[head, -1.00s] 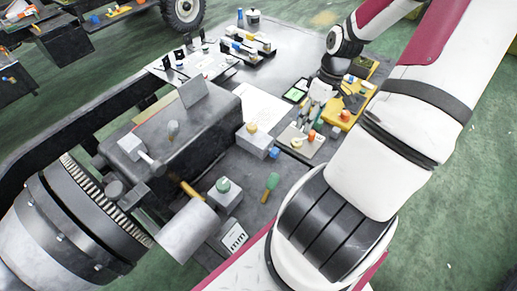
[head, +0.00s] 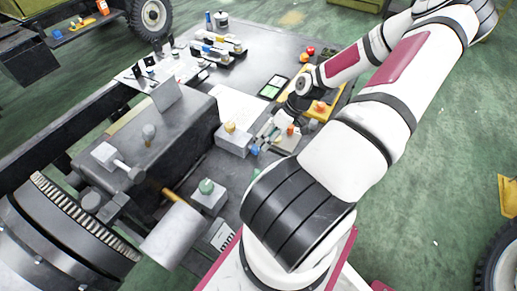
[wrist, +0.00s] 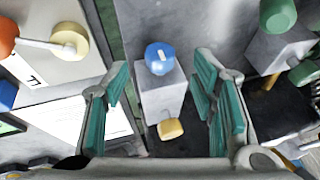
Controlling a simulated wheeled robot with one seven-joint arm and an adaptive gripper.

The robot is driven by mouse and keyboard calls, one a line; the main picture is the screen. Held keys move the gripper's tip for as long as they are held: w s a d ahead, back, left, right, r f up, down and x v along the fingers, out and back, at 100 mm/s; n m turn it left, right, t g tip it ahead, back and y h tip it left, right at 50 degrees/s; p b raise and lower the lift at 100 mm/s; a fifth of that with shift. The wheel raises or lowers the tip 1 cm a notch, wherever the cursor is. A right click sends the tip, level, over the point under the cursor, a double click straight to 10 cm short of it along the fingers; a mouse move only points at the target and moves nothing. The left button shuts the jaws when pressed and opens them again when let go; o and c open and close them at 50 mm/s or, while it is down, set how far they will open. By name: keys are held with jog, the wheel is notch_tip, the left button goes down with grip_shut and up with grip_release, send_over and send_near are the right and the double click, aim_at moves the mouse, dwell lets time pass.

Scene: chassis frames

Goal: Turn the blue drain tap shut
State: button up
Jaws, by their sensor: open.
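The blue tap (wrist: 160,58) is a round blue knob with a pale mark on its face, on one end of a grey block (wrist: 160,102). A yellow knob (wrist: 171,128) sits on the same block. In the head view the blue tap (head: 255,150) shows small beside the grey block (head: 234,142), below the yellow knob (head: 229,127). My gripper (wrist: 162,72) is open, with teal-padded fingers apart on either side of the tap and block in the wrist view. I see no contact. In the head view my gripper (head: 270,132) is just right of the block, partly hidden.
A green knob (head: 206,186) on a grey box stands nearer. A dark housing (head: 150,140) lies left of the block. A white sheet (head: 237,106) lies behind it. A yellow tray (head: 325,107) with an orange knob is under my arm.

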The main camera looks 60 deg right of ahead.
aim_at(259, 151)
jog(key=x, duration=0.6)
jog(key=shift+w+f+b, duration=0.1)
jog(key=shift+b, duration=0.25)
jog(key=c, duration=1.1)
